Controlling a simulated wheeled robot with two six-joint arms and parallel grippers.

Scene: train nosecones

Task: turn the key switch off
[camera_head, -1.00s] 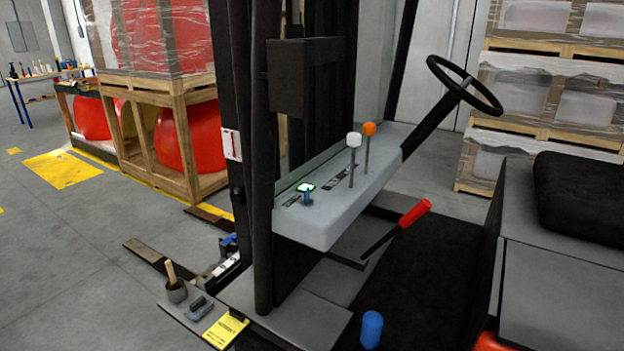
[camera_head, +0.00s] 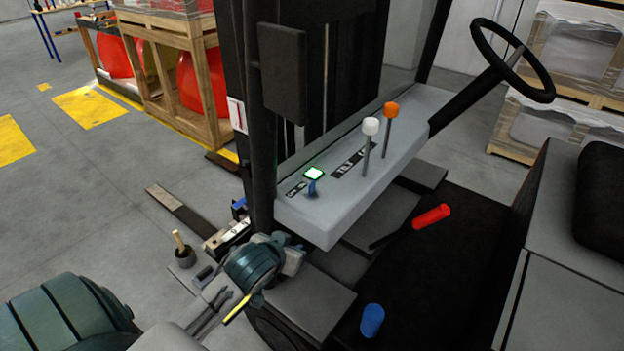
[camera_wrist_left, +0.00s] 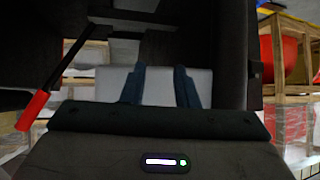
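My left gripper (camera_head: 291,244) is in front of and below the console's near left corner, apart from the key. In the left wrist view my left gripper (camera_wrist_left: 159,85) has its two fingers spread, with nothing between them. The pale console face (camera_wrist_left: 160,78) shows beyond the fingers. The key cannot be made out in that view. My right gripper is in neither view.
White-knobbed (camera_head: 370,127) and orange-knobbed (camera_head: 391,110) levers stand farther along the console. The steering wheel (camera_head: 550,92) is behind them. A red-handled lever (camera_head: 432,216) is to the right, and a dark mast post (camera_head: 262,150) rises left of the console.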

